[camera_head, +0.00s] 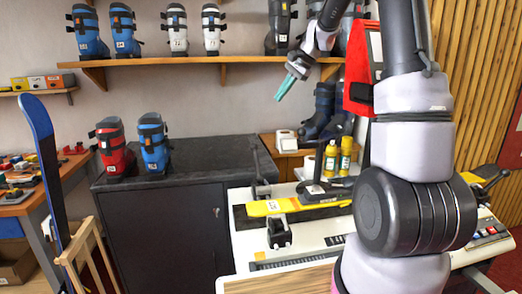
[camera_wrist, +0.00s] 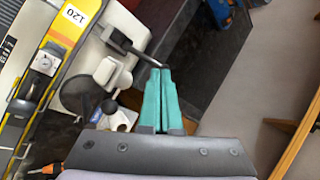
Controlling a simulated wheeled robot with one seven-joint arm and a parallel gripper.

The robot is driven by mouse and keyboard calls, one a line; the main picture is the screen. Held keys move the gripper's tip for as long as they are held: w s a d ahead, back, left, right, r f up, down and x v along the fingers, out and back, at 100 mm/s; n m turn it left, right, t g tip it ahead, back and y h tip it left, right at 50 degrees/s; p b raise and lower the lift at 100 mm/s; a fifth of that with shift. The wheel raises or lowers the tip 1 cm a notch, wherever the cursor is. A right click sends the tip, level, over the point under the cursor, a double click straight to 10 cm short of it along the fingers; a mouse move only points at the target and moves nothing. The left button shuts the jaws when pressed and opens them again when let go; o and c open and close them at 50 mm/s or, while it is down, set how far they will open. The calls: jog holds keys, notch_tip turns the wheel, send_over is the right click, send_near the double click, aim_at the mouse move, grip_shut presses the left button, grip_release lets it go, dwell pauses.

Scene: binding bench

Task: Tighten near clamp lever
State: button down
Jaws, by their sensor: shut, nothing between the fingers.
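My gripper (camera_head: 285,88) has teal fingers, shut and empty, held high above the back of the bench. In the wrist view the closed fingertips (camera_wrist: 162,72) overlap the end of a dark clamp lever (camera_wrist: 140,54); whether they touch cannot be told. In the head view a thin dark lever (camera_head: 255,162) stands up from a clamp at the left end of the yellow ski (camera_head: 275,208). The ski, marked 120, also shows in the wrist view (camera_wrist: 60,45). Another black lever (camera_head: 492,181) is at the far right, partly behind my arm. Which lever is the near one is unclear.
A black cabinet (camera_head: 160,240) with red and blue boots stands left of the white bench (camera_head: 300,245). A boot shelf (camera_head: 200,60) is behind my gripper. Yellow bottles (camera_head: 345,158) stand at the bench's back. A blue ski (camera_head: 45,160) leans at left.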

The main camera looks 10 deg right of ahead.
jog(key=w+d+f+m+y, duration=0.2)
jog(key=w+d+f+m, duration=0.1)
jog(key=w+f, duration=0.75)
jog(key=w+d+f+m+y, duration=0.15)
jog(key=w+f, duration=0.55)
jog(key=f, duration=0.7)
jog(key=shift+m+h, duration=0.25)
jog(key=shift+m, duration=0.2)
jog(key=x, duration=0.8)
jog(key=shift+s+a+f, duration=0.2)
jog(key=shift+a+f, duration=0.05)
jog(key=shift+f, duration=0.1)
jog(key=a+r, duration=0.1)
jog(key=s+r, duration=0.1)
jog(key=r, duration=0.1)
jog(key=shift+s+a+r, duration=0.15)
jog(key=shift+a+r, duration=0.05)
jog(key=shift+a, duration=0.2)
jog(key=shift+r, duration=0.1)
